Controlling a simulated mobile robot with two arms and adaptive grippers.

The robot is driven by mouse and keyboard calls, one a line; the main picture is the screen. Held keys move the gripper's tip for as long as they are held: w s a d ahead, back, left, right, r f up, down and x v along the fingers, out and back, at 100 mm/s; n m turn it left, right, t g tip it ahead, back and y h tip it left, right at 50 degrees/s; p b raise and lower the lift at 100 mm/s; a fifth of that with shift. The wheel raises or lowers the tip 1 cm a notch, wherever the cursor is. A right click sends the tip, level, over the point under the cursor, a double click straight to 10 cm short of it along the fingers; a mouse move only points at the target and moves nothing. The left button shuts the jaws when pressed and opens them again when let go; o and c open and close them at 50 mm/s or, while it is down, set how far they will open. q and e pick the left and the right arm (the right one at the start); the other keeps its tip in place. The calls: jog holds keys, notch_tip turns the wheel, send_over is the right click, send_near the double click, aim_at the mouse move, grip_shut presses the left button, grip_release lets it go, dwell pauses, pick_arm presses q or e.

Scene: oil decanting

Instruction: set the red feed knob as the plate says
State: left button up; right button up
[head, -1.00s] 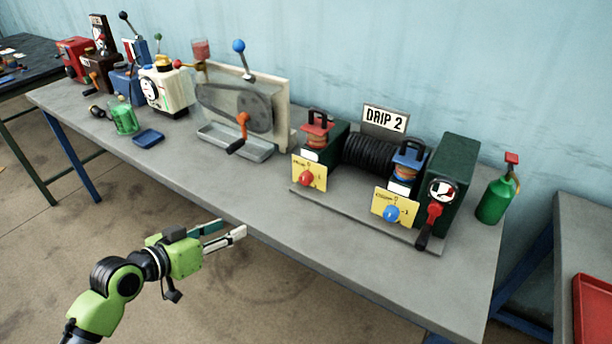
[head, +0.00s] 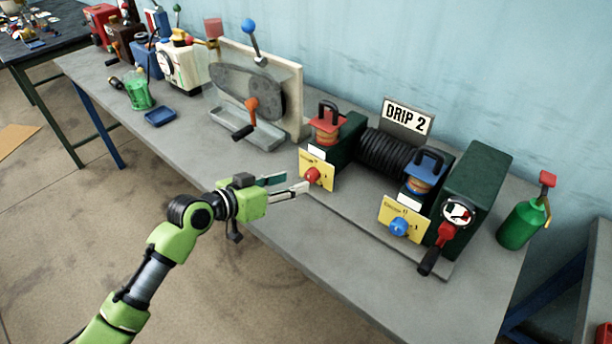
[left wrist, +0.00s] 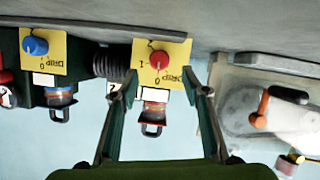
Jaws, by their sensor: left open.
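The red feed knob (head: 312,175) sits on a yellow dial plate (head: 318,165) at the front of the left feed unit. It also shows in the left wrist view (left wrist: 159,59), upside down, between and beyond my fingers. The sign plate (head: 407,117) behind the machine reads "DRIP 2". My left gripper (head: 288,188) is open and empty, just left of the red knob in the head view; I see no contact. In the wrist view its fingers (left wrist: 164,92) stand apart on either side of the knob's line. The knob's exact setting is too small to read. My right gripper is not in view.
A blue knob (head: 399,227) on a second yellow plate sits to the right. A dark crank handle (head: 430,261) juts forward beside it. A green oil can (head: 522,225) stands at the right end. The bench front (head: 330,265) is clear.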

aim_at(308, 177)
pick_arm(q)
jog(key=x, duration=0.6)
jog(key=shift+w+d+f, duration=0.1)
jog(key=shift+w+f, duration=0.05)
jog(key=shift+w, duration=0.05)
jog(key=c, duration=1.1)
